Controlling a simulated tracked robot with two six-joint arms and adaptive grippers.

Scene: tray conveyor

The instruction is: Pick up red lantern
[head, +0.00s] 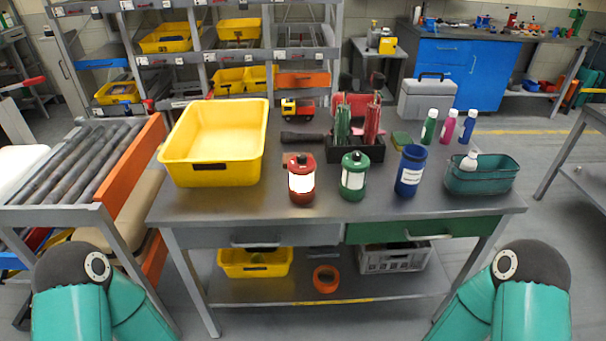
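The red lantern (301,179) stands upright near the front edge of the grey table. It has a red cap, a white glowing middle and a red base. A green lantern (353,176) of the same shape stands to its right. My two arms show only as teal and black links at the bottom left and bottom right corners. Neither gripper is in view, and nothing of mine touches the lanterns.
A yellow bin (216,176) stands left of the lantern. A blue cylinder (410,171) and a teal basket (482,182) stand to the right. Behind are a toy truck (298,109), a black holder (356,154) and several bottles. A roller conveyor (75,165) stands left of the table (260,204).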

